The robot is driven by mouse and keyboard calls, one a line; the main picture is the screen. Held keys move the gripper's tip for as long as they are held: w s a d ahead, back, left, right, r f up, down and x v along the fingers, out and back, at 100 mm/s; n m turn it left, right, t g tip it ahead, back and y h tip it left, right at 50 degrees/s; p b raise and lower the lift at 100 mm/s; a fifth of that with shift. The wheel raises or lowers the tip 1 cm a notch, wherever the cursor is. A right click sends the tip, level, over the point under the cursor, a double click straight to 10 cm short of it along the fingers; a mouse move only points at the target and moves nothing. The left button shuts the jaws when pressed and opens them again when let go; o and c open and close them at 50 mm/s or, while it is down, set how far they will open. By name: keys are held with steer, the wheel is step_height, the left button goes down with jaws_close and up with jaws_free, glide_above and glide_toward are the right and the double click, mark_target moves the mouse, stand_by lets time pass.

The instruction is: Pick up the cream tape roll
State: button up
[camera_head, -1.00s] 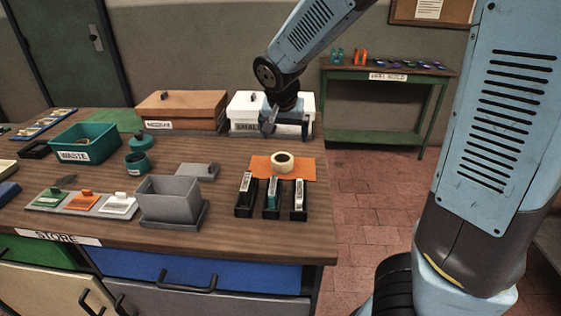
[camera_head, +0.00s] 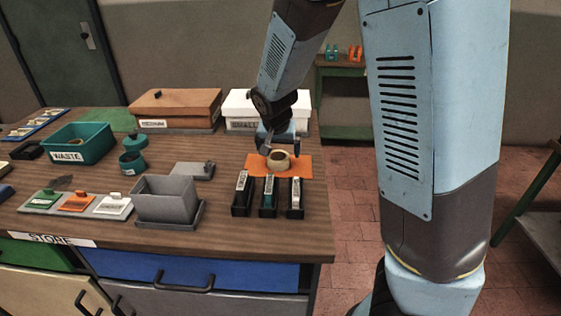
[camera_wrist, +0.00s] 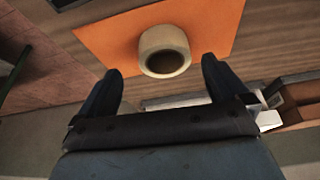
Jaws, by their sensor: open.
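The cream tape roll (camera_head: 278,160) lies on an orange mat (camera_head: 304,170) near the right edge of the bench. My gripper (camera_head: 272,146) hangs just behind and above the roll, close to it. In the wrist view the roll (camera_wrist: 164,51) shows with its dark hole, lying beyond the two fingertips and roughly centred between them. In that view my gripper (camera_wrist: 160,80) is open, its fingers apart with nothing between them. The orange mat (camera_wrist: 110,40) lies under the roll.
Three black holders (camera_head: 268,208) stand in front of the mat. A grey bin (camera_head: 165,198) is to the left, and a grey block (camera_head: 193,170) behind it. A white box (camera_head: 240,105) and a brown box (camera_head: 175,105) stand at the back. A teal waste bin (camera_head: 95,140) is at the left.

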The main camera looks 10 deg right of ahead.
mark_target(278, 156)
steer(key=x, duration=0.3)
steer(key=shift+w+a+f, duration=0.1)
steer(key=shift+w+a, duration=0.05)
steer(key=shift+w, duration=0.25)
steer(key=shift+x, duration=0.8)
steer(key=c, duration=1)
